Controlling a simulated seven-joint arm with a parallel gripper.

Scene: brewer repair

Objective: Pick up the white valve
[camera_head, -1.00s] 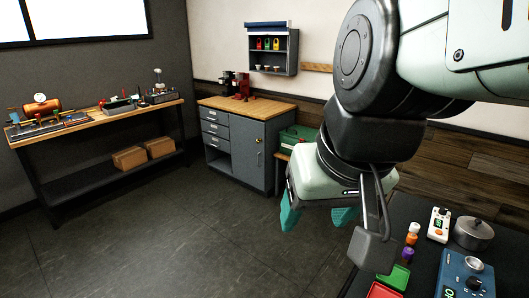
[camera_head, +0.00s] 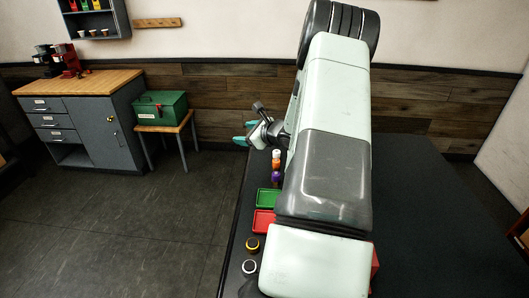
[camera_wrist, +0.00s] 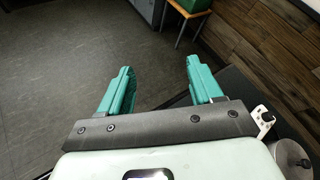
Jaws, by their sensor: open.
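I cannot make out a white valve for certain in either view. My gripper (camera_head: 246,132) is at the left edge of the dark table (camera_head: 421,201) in the head view, its teal fingers pointing left. In the wrist view, my gripper (camera_wrist: 159,66) has its two fingers wide apart with nothing between them, over the grey floor. A small round white-rimmed part (camera_head: 249,268) lies near the table's front left edge, with a yellow-rimmed one (camera_head: 252,244) just behind it. My arm hides much of the table.
Stacked white, orange and purple pieces (camera_head: 276,161), a green tray (camera_head: 268,198) and a red tray (camera_head: 263,221) line the table's left side. A green toolbox (camera_head: 160,107) sits on a stool beside the grey cabinet (camera_head: 93,120). A metal pot (camera_wrist: 290,156) shows at the wrist view's lower right.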

